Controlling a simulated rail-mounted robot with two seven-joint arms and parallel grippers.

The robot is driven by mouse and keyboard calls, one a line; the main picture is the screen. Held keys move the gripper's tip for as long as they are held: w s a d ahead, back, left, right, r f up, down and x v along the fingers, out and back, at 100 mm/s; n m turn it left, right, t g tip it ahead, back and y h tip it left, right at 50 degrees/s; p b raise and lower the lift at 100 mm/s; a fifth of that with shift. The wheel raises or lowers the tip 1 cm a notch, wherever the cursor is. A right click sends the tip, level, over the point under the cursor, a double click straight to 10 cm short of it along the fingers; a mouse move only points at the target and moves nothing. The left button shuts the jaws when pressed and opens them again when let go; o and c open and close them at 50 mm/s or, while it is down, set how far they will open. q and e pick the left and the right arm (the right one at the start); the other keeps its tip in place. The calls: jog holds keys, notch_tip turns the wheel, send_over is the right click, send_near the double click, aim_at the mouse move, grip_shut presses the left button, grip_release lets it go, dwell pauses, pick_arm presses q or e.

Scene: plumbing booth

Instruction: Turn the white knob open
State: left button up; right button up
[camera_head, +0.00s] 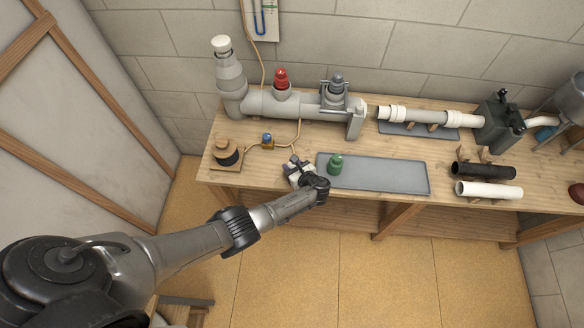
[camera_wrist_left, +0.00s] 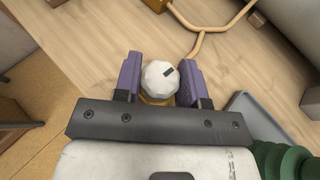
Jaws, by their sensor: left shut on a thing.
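The white knob (camera_wrist_left: 160,78) is faceted and has a dark mark near its upper right edge. In the left wrist view it sits between the two purple fingers of my left gripper (camera_wrist_left: 161,84), which is shut on it. A bit of an orange-brown part shows under the knob. In the head view my left gripper (camera_head: 294,167) is low over the front of the wooden bench, just left of the grey tray, and hides the knob there. The mark's exact angle against any scale cannot be told. My right gripper is not in view.
The grey tray (camera_head: 385,175) with a green fitting (camera_head: 336,165) lies close right of my left gripper. A small blue-and-brass part (camera_head: 267,140) and a spool (camera_head: 227,153) stand to the left. Grey pipework (camera_head: 300,106) runs along the back of the bench.

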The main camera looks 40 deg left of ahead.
pick_arm(q)
jog(key=shift+n+g+b, duration=0.3)
jog(key=shift+n+g, duration=0.2)
dwell(0.3)
jog(key=o, duration=0.9)
jog(key=shift+d+r, duration=0.15)
jog(key=p+v, duration=0.2)
jog(key=v, duration=1.1)
jog(key=shift+w+d, duration=0.1)
jog(key=shift+d, duration=0.2)
